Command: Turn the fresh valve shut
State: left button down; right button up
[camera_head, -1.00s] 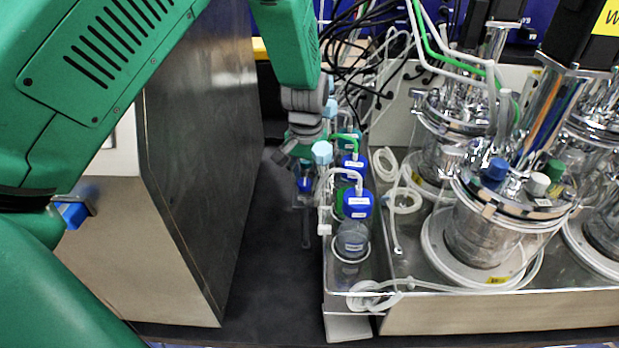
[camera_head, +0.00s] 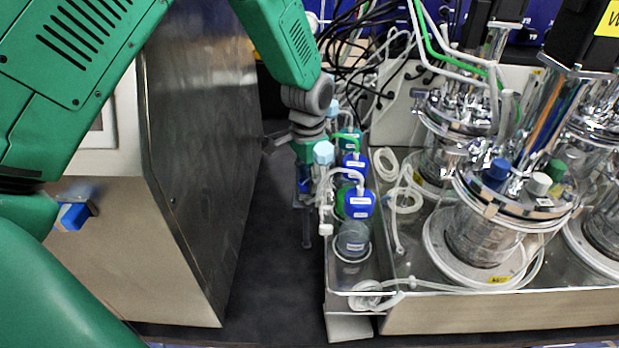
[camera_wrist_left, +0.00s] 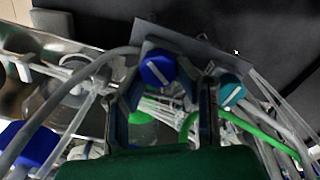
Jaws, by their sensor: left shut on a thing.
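A round blue valve knob (camera_wrist_left: 158,68) with a white line across its face sits on a grey plate (camera_wrist_left: 190,42) in the left wrist view. My left gripper (camera_wrist_left: 166,82) has a finger on each side of this knob and is shut on it. A teal knob (camera_wrist_left: 232,92), also with a white line, sits just right of the fingers. In the head view my left gripper (camera_head: 304,176) points down at the left edge of the bottle row, where the blue knob is mostly hidden. No label on either knob is readable. My right gripper is not in view.
Blue-capped bottles (camera_head: 358,203) with tubing stand close to the right of the gripper. Glass bioreactors (camera_head: 480,235) stand farther right. A steel-sided cabinet (camera_head: 205,150) is on the left. The dark bench strip (camera_head: 275,270) between is clear.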

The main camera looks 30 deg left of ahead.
aim_at(308, 180)
pick_arm(q)
jog(key=shift+s+m, duration=0.1)
jog(key=shift+m, duration=0.9)
jog(key=c, duration=1.2)
grip_release()
notch_tip(308, 180, up, 12)
jog(key=shift+f, duration=0.1)
